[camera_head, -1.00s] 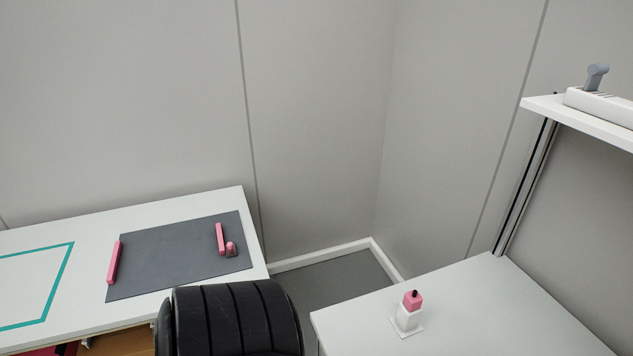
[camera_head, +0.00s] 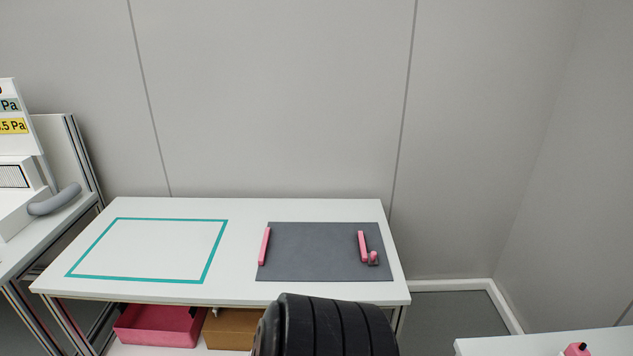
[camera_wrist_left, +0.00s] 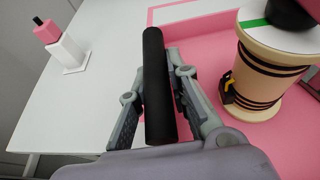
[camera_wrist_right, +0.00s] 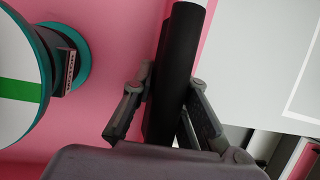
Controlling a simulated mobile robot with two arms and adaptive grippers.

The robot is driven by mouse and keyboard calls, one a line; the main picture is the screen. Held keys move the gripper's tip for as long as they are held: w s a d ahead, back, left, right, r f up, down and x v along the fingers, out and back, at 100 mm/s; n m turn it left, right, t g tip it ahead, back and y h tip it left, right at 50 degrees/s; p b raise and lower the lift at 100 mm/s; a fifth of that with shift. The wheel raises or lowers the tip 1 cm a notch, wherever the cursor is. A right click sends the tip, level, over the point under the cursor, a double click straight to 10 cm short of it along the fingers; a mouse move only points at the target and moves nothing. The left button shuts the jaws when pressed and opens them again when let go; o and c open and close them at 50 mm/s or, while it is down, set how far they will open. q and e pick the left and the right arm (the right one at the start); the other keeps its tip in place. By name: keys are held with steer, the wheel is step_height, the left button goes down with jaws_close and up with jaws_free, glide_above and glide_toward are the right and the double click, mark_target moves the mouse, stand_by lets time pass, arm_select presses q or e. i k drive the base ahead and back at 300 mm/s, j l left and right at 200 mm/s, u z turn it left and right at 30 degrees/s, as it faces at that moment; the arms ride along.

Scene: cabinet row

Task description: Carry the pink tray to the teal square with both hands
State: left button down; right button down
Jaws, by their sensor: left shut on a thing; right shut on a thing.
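The teal square (camera_head: 205,267) is an outline on the left part of the white table in the head view. The pink tray (camera_wrist_left: 213,55) shows only in the wrist views, also in the right wrist view (camera_wrist_right: 125,45). My left gripper (camera_wrist_left: 158,85) is shut on a black bar handle by the tray's edge. My right gripper (camera_wrist_right: 170,85) is shut on another such handle. A cream spool (camera_wrist_left: 262,85) with dark bands stands in the tray. A round teal-rimmed item (camera_wrist_right: 20,85) with a green stripe shows in the right wrist view. Neither gripper shows in the head view.
A dark mat (camera_head: 315,255) with pink bars (camera_head: 264,246) lies right of the teal square. A pink bin (camera_head: 160,328) and brown box (camera_head: 230,330) sit below. A pink-topped white item (camera_wrist_left: 65,50) stands on another table. The teal outline's inside is clear.

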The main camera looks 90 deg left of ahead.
mark_target(152, 247)
steer(key=u, duration=2.2)
steer(key=i+j+u, duration=0.1)
steer(key=j+u, duration=0.2)
steer(key=i+j+u, duration=0.2)
steer(key=j+u, duration=0.15)
steer(key=j, duration=0.15)
steer(key=i+j, duration=0.25)
steer(key=j, duration=0.15)
steer(key=i+j, duration=0.2)
steer(key=j, duration=0.25)
steer(key=i+j, duration=0.25)
steer(key=j, duration=0.15)
steer(key=i+j, duration=0.25)
steer(key=j, duration=0.15)
steer(key=i+j, duration=0.25)
steer(key=j, duration=0.15)
steer(key=i+j, duration=0.2)
steer(key=j, duration=0.25)
